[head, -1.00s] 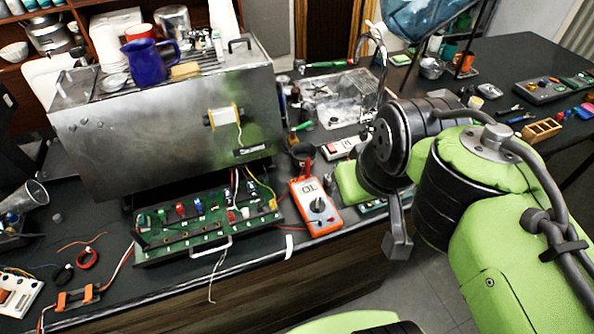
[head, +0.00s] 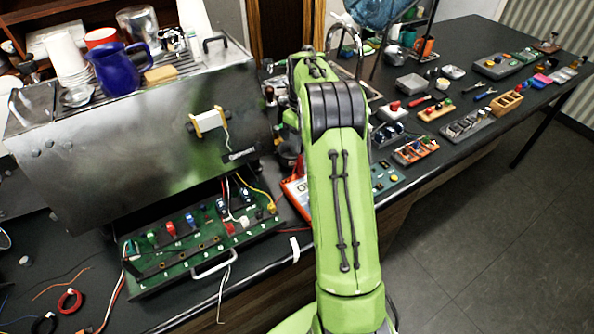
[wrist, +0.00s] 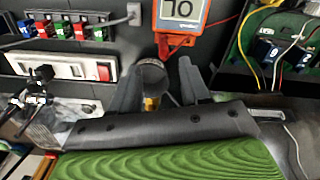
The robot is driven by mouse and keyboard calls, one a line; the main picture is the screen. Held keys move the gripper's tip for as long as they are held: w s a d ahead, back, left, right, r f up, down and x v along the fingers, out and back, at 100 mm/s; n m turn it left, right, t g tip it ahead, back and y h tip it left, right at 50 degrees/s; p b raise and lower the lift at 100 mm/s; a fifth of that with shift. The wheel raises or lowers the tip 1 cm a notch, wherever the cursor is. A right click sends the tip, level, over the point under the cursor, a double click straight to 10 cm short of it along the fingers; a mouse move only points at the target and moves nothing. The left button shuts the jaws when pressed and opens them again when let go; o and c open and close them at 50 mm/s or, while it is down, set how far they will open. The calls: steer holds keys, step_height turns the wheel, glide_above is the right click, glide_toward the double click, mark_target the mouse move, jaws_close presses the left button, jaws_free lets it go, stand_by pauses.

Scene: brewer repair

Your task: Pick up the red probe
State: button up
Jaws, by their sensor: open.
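A red piece (head: 299,166) also shows beside my arm in the head view, probably the same probe. My gripper (wrist: 160,72) is open, with its two grey fingers apart. A round grey cup-like thing (wrist: 151,74) with an amber part below shows between the fingers; I cannot tell its distance. I see no contact with the probe. In the head view my arm hides the gripper and most of the multimeter (head: 293,192).
A steel brewer (head: 130,135) stands left, with a blue jug (head: 118,68) on top. A green circuit board (head: 190,245) with loose wires lies before it. A white switch strip (wrist: 60,66) is left of my gripper. Trays of parts fill the right of the bench.

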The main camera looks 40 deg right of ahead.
mark_target(300, 157)
steer(key=f, duration=0.9)
steer(key=shift+w+a+f, duration=0.2)
steer(key=shift+a+f, duration=0.1)
steer(key=shift+r, duration=0.1)
jaws_close()
